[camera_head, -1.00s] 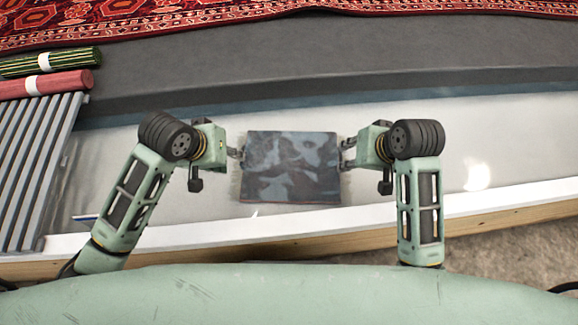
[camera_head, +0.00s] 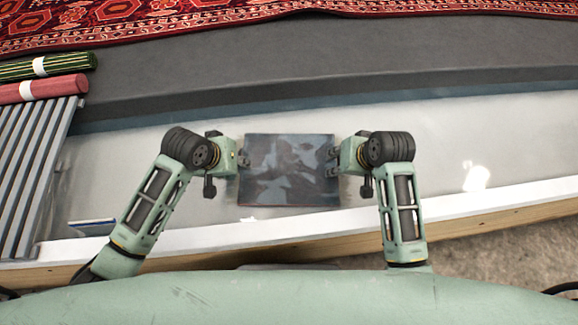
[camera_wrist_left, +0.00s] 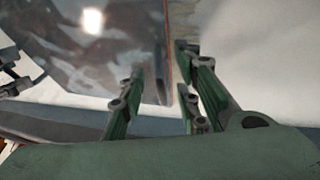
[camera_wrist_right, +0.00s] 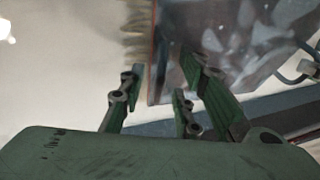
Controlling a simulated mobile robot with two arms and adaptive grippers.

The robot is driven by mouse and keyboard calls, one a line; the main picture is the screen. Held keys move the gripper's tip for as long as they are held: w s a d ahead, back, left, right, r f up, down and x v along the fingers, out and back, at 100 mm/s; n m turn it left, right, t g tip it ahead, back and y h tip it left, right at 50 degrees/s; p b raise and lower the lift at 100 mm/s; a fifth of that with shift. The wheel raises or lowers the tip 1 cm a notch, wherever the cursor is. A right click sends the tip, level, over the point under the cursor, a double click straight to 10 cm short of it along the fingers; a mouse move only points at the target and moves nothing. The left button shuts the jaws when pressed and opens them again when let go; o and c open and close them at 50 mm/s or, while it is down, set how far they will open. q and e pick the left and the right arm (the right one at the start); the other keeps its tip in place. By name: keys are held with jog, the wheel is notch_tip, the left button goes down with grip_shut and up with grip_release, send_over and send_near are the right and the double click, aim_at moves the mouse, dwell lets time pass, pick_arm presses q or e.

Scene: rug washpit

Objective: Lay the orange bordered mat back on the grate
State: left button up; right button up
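The mat (camera_head: 288,175) is a flat square with a dark blue-grey mottled face and a thin orange-brown edge. It lies over the pale pit floor in the middle of the head view. My left gripper (camera_head: 244,161) is at its left side and my right gripper (camera_head: 332,161) at its right side. In the left wrist view the mat's edge (camera_wrist_left: 172,45) runs between the spread fingers. In the right wrist view its edge (camera_wrist_right: 154,60) also runs between spread fingers. Both grippers look open; contact is unclear. The grey slatted grate (camera_head: 35,165) is at the left.
Two rolled rugs, one green striped (camera_head: 45,68) and one red (camera_head: 45,89), lie at the grate's far end. A pale rim (camera_head: 300,228) runs along the near side. A red patterned rug (camera_head: 200,15) lies at the back. The pale floor right of my right arm is clear.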

pick_arm(q)
jog(key=shift+w+d+f, duration=0.15)
jog(key=shift+w+f, duration=0.05)
jog(key=shift+f, duration=0.3)
pick_arm(e)
jog(key=shift+w+a+f, duration=0.1)
jog(key=shift+w+f, duration=0.1)
jog(key=shift+f, duration=0.3)
pick_arm(q)
grip_shut()
pick_arm(e)
grip_shut()
